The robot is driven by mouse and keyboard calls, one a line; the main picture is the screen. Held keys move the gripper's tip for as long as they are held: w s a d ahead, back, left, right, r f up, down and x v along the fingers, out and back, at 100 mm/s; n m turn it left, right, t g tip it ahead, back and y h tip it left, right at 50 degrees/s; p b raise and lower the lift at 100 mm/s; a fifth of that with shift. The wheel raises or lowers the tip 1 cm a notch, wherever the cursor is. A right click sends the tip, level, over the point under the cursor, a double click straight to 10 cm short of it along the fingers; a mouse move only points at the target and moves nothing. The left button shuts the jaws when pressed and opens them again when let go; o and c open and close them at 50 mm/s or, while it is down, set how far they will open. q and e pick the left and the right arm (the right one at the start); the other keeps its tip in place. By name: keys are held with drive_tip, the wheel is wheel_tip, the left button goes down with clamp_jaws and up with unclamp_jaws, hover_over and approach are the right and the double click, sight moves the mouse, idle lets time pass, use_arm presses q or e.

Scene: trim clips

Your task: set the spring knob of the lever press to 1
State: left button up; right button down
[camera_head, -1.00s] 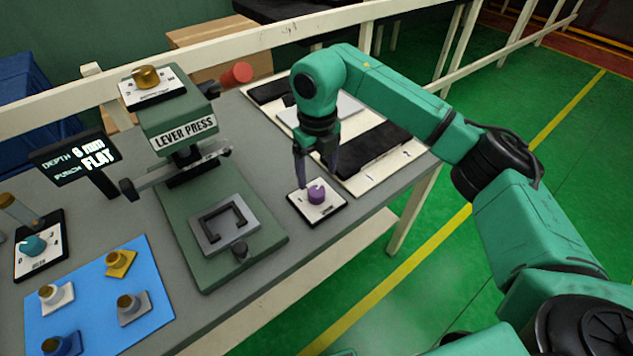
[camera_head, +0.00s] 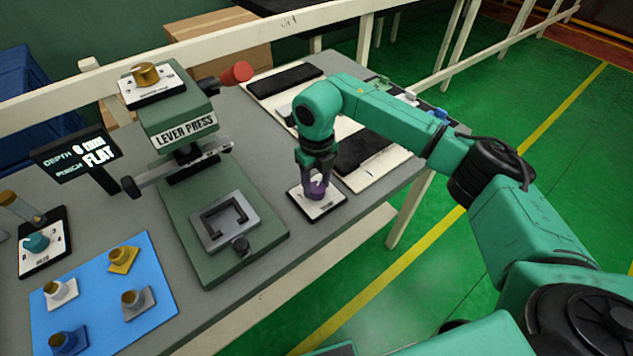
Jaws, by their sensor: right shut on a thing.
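The green lever press (camera_head: 183,130) stands on the bench, with a gold knob (camera_head: 146,75) on a white dial plate on its top. A purple knob (camera_head: 317,188) sits on a white plate (camera_head: 318,206) with a dark edge, right of the press base. My right gripper (camera_head: 317,180) points down over this plate and is shut on the purple knob, partly hiding it. A teal knob (camera_head: 37,243) sits on another dial plate at the far left. The dial markings are too small to read, so I cannot tell which knob is the spring knob. My left gripper is not in view.
A sign (camera_head: 78,157) reads depth 6 mm, punch flat. A blue mat (camera_head: 98,290) at the front left holds several small punches. Boards with black pads (camera_head: 285,80) lie behind the gripper.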

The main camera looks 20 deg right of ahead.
drive_tip(key=shift+f+n+b, duration=0.1)
drive_tip(key=shift+n+b, duration=0.9)
drive_tip(key=shift+n, duration=0.1)
drive_tip(key=n+b, duration=0.1)
drive_tip(key=n, duration=0.1)
drive_tip(key=shift+n+b, duration=0.3)
drive_tip(key=shift+b, duration=0.05)
drive_tip(key=n+b, duration=0.1)
drive_tip(key=n, duration=0.1)
drive_tip(key=shift+n, duration=0.3)
drive_tip(key=n+b, duration=0.2)
drive_tip(key=n, duration=0.1)
drive_tip(key=shift+n, duration=0.4)
drive_tip(key=n+b, duration=0.1)
drive_tip(key=n, duration=0.1)
drive_tip(key=shift+n, duration=0.3)
drive_tip(key=n, duration=0.3)
drive_tip(key=shift+r+n+b, duration=0.2)
drive_tip(key=shift+n+b, duration=0.1)
drive_tip(key=n, duration=0.6)
drive_tip(key=shift+w+r+b, duration=0.1)
drive_tip(key=shift+b, duration=0.3)
drive_tip(key=shift+n, duration=0.3)
